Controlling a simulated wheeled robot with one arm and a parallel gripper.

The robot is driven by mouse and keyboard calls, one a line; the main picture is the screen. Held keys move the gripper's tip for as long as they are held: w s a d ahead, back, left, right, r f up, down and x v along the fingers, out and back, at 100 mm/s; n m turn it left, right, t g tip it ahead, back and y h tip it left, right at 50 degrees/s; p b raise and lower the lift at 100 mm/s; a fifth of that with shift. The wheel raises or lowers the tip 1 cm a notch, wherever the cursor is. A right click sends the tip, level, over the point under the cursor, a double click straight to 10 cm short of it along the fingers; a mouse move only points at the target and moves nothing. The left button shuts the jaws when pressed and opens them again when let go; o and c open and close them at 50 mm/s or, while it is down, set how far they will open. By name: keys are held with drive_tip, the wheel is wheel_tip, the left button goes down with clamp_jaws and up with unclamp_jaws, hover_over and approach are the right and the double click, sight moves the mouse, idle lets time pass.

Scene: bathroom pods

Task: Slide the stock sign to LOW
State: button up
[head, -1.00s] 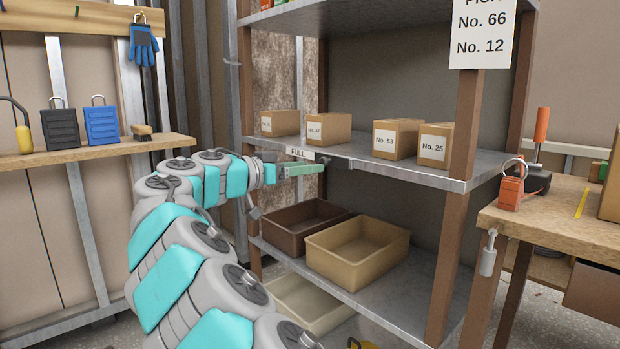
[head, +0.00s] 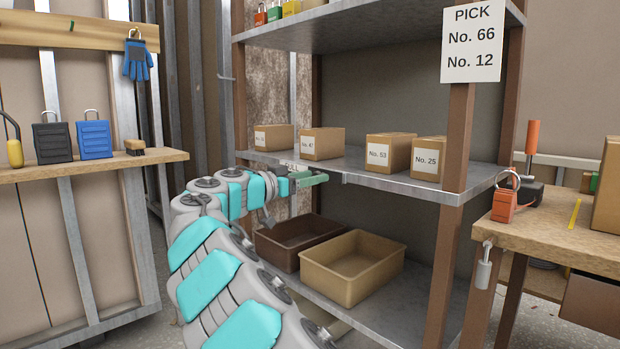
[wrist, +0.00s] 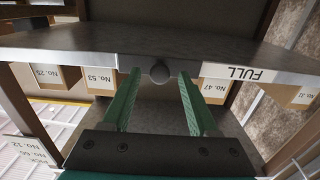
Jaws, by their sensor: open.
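The stock sign shows as a white FULL label (wrist: 238,73) on the front edge of the middle shelf, upside down in the wrist view. In the head view the label (head: 292,167) is partly covered by my gripper. A round dark knob (wrist: 159,72) is on the same edge, beside the label. My gripper (wrist: 159,75) is open, its green fingers on either side of the knob in the wrist view. I cannot tell whether they touch it. In the head view my gripper (head: 327,178) is at the shelf edge. No LOW lettering is visible.
A brown bin (head: 290,245) and a tan bin (head: 350,270) sit below. A post with the PICK sign (head: 471,45) stands right. A workbench (head: 560,235) is at far right.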

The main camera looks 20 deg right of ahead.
drive_tip(key=shift+c, duration=0.3)
clamp_jaws()
idle(1.1)
